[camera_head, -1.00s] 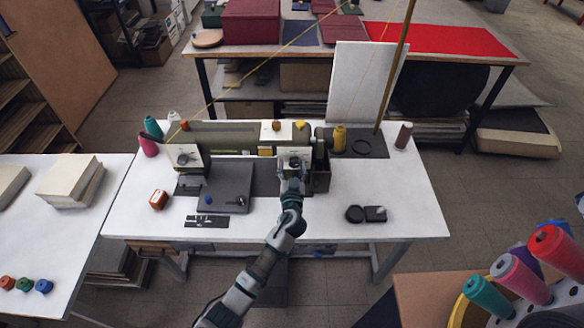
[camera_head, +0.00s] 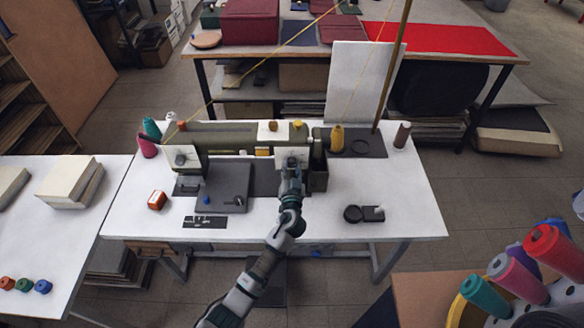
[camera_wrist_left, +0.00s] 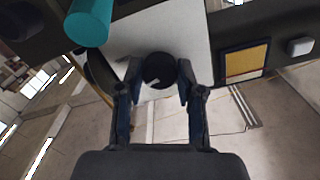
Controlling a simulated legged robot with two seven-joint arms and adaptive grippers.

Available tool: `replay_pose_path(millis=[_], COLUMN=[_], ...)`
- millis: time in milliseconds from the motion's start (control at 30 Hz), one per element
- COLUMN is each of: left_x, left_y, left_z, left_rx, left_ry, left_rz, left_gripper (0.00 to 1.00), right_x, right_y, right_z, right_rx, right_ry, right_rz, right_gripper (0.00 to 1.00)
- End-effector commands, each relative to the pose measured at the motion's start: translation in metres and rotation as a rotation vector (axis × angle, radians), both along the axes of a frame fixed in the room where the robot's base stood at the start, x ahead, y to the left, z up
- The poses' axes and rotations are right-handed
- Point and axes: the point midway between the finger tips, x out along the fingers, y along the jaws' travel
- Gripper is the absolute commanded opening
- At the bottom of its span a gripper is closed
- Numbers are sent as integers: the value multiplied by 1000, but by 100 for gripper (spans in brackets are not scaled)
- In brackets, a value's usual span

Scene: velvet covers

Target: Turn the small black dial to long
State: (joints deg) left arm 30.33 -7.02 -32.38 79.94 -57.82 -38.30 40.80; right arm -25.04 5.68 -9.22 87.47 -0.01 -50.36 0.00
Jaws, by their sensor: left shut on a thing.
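The small black dial (camera_wrist_left: 158,70) sits on a white plate (camera_wrist_left: 140,35) of the olive machine (camera_head: 225,135) and carries a pale pointer mark, which slants to the lower left in the wrist view. No lettering around it is readable. My left gripper (camera_wrist_left: 156,92) has one finger on each side of the dial and is shut on it. In the head view, my left gripper (camera_head: 291,170) reaches the machine's right part and hides the dial. My right gripper is not in view.
A yellow thread cone (camera_head: 337,138) stands right of the gripper, and a dark plate (camera_head: 218,181) lies left of it. A teal cylinder (camera_wrist_left: 88,22) is close to the left finger in the wrist view. The white table's right front (camera_head: 395,190) is mostly clear.

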Motion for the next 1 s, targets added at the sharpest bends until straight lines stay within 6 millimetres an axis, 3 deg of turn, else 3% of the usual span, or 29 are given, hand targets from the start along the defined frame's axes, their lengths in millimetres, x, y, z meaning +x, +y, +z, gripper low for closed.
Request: replay_pose_path(millis=[600,1000], left_x=[-1,-1], left_y=[-3,-3], left_z=[-1,-2], left_rx=[558,767], left_ry=[4,4], left_rz=[-8,-8], left_gripper=[2,2], right_x=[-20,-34], right_y=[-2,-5], right_z=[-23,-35], right_rx=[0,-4], right_ry=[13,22], right_rz=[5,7], right_gripper=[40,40])
